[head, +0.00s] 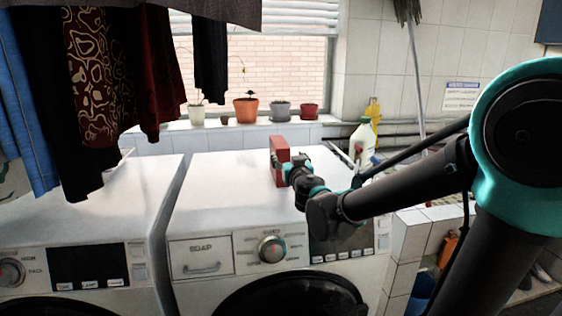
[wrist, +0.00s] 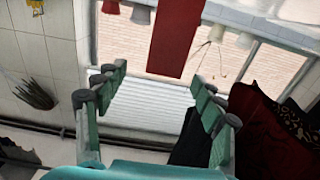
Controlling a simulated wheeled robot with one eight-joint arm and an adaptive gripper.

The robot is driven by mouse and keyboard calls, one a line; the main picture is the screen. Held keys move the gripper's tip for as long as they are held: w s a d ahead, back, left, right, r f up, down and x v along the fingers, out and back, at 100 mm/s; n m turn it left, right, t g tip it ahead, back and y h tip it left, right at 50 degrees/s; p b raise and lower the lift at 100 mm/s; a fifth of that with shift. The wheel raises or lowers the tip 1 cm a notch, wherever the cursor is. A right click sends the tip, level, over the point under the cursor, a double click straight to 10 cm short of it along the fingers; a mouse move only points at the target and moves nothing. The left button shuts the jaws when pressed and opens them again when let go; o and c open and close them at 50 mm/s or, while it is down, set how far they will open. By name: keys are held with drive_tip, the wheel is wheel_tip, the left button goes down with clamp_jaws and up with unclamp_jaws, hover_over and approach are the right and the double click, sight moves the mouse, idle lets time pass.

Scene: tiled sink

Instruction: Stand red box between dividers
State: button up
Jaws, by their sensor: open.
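A red box (head: 280,147) stands upright on its narrow end on top of the right washing machine, towards the back. In the wrist view, which is turned over, the red box (wrist: 178,35) lies ahead of the fingertips, with its near end between them in the picture. My gripper (head: 283,164) is at the box in the head view, and its teal fingers also show in the wrist view (wrist: 158,75), spread apart. I cannot tell whether a finger touches the box. No dividers can be made out in either view.
The right washing machine's white top (head: 225,185) is clear left of the box. A bottle (head: 362,142) stands to the right. Plant pots (head: 246,111) line the window sill. Clothes (head: 100,75) hang at the left over the other washing machine (head: 90,215).

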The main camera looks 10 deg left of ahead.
sight(279, 141)
drive_tip(key=x, duration=0.8)
drive_tip(key=shift+a+x, duration=0.2)
drive_tip(key=shift+x, duration=1.1)
drive_tip(key=shift+a+x, duration=0.15)
drive_tip(key=shift+x, duration=1.15)
drive_tip(key=shift+s+r, duration=0.1)
drive_tip(key=shift+r, duration=0.05)
clamp_jaws()
